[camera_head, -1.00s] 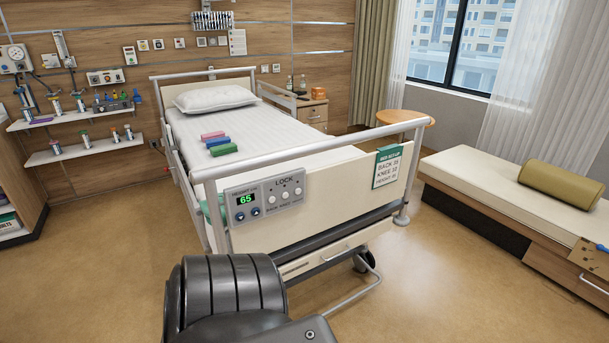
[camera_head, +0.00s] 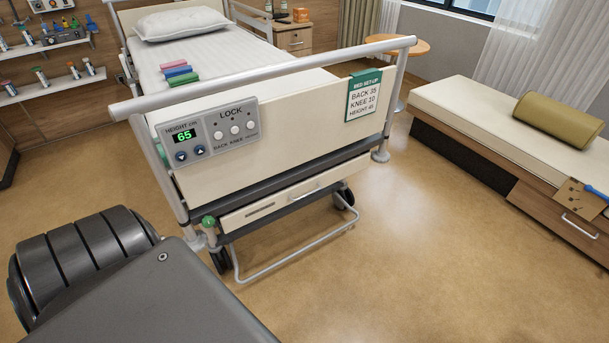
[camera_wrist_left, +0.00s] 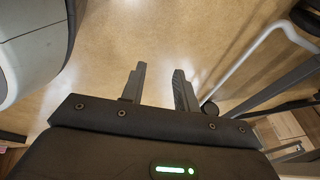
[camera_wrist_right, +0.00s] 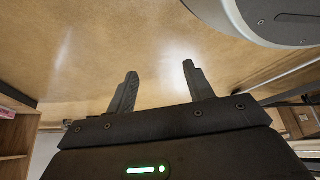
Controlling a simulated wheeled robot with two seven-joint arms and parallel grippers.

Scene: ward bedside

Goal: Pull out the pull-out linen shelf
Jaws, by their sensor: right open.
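The pull-out linen shelf (camera_head: 270,205) is a pale panel under the bed's footboard, with a light bar handle (camera_head: 303,189) and a dark slot to its left. It looks pushed in beneath the bed frame. Neither gripper shows in the head view. In the left wrist view my left gripper (camera_wrist_left: 159,70) has its fingers apart, with nothing between them and floor beyond. In the right wrist view my right gripper (camera_wrist_right: 160,69) is open and empty above bare floor. Both grippers are apart from the shelf.
The bed's footboard (camera_head: 285,155) carries a lock panel (camera_head: 207,132) reading 65 and a green-topped set-up card (camera_head: 363,97). A low metal bar (camera_head: 290,258) and castors stand below the shelf. A bench (camera_head: 480,115) stands right. Floor between is clear.

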